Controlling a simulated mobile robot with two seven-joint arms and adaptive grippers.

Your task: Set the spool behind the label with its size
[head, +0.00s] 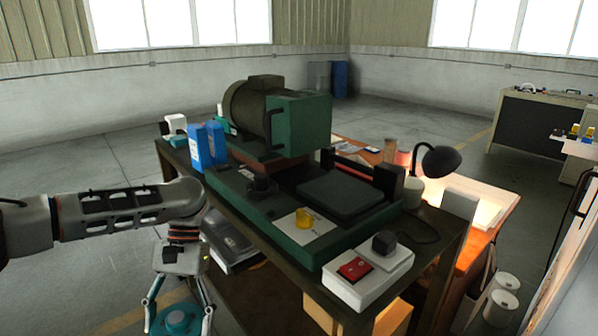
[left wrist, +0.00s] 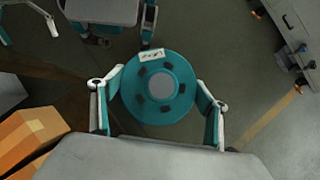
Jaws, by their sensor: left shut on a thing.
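My left gripper (head: 179,315) is shut on a teal spool (head: 175,322) at the lower left of the head view, in front of the bench. In the left wrist view the spool (left wrist: 130,88) sits between the two fingers of the left gripper (left wrist: 158,97). It has a grey hub, dark slots and a small white tag (left wrist: 152,55) with writing too small to read. My right gripper (left wrist: 99,28) shows at the top of that view, its fingers spread with nothing between them. I cannot make out any size label on a shelf or bench.
A dark bench (head: 441,262) carries a green machine (head: 300,120), blue cartons (head: 207,146) and a red-switched box (head: 368,272). An orange desk (head: 480,240) with a black lamp (head: 440,160) stands behind. A dark cabinet (head: 540,125) is at far right. Open floor lies left.

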